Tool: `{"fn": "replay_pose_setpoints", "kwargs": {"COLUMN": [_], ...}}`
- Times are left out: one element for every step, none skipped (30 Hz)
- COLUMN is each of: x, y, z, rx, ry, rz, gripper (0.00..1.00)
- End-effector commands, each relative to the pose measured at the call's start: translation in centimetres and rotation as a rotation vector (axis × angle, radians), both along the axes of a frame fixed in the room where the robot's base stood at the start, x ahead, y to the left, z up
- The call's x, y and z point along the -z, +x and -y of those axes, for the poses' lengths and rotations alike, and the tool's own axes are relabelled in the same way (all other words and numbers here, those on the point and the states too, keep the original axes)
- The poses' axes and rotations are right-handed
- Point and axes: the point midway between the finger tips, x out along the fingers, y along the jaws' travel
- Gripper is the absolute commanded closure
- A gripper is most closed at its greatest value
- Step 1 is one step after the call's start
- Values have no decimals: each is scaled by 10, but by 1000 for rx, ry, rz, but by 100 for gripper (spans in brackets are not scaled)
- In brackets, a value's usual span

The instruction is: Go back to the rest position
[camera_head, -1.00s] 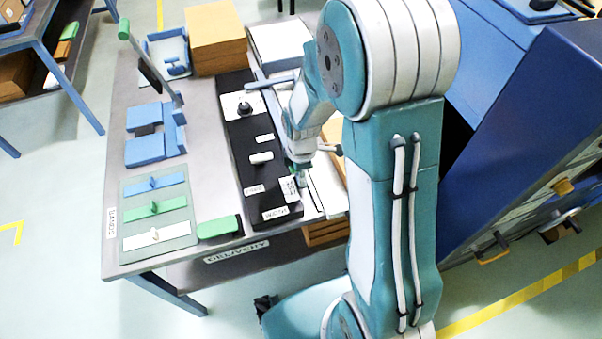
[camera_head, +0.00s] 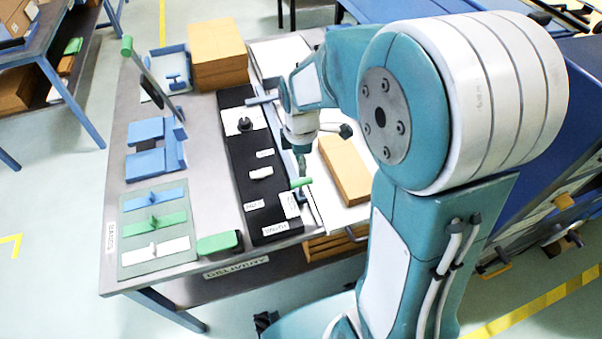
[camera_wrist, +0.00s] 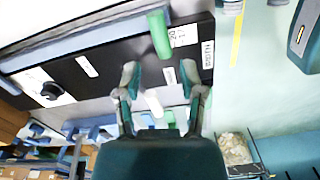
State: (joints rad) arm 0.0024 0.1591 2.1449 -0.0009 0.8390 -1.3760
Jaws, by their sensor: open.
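My gripper (camera_head: 302,165) hangs over the right edge of the black board (camera_head: 243,160), close above a green-handled piece (camera_head: 301,183). In the wrist view my gripper (camera_wrist: 160,82) has its two fingers spread, with nothing held between them. The green handle (camera_wrist: 158,35) shows beyond the fingertips there, clear of them.
The grey table (camera_head: 200,130) holds a blue fixture (camera_head: 155,157), a mat of coloured strips (camera_head: 128,258), a green block (camera_head: 218,242) and a cardboard box (camera_head: 216,50). A slanted lever (camera_head: 150,75) rises at the left. A brown block (camera_head: 345,170) lies right of the board.

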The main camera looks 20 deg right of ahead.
Motion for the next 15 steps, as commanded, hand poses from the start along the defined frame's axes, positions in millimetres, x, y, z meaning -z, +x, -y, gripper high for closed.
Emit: {"fn": "replay_pose_setpoints", "kwargs": {"x": [-5,-7,-8,-9,-10,-10,-10,-10,-10,-10,-10,-10,-10,-10,-10], "y": [0,0,0,0,0,0,0,0,0,0,0,0,0,0,0], "z": [0,0,0,0,0,0,0,0,0,0,0,0,0,0,0], "rx": [0,0,0,0,0,0,0,0,0,0,0,0,0,0,0], "ry": [0,0,0,0,0,0,0,0,0,0,0,0,0,0,0], "rz": [2,1,0,0,0,0,0,0,-1,-1,-1,-1,-1,-1,-1], "gripper": [49,49,49,49,49,49,49,49,49,49,49,49,49,49,49]}}
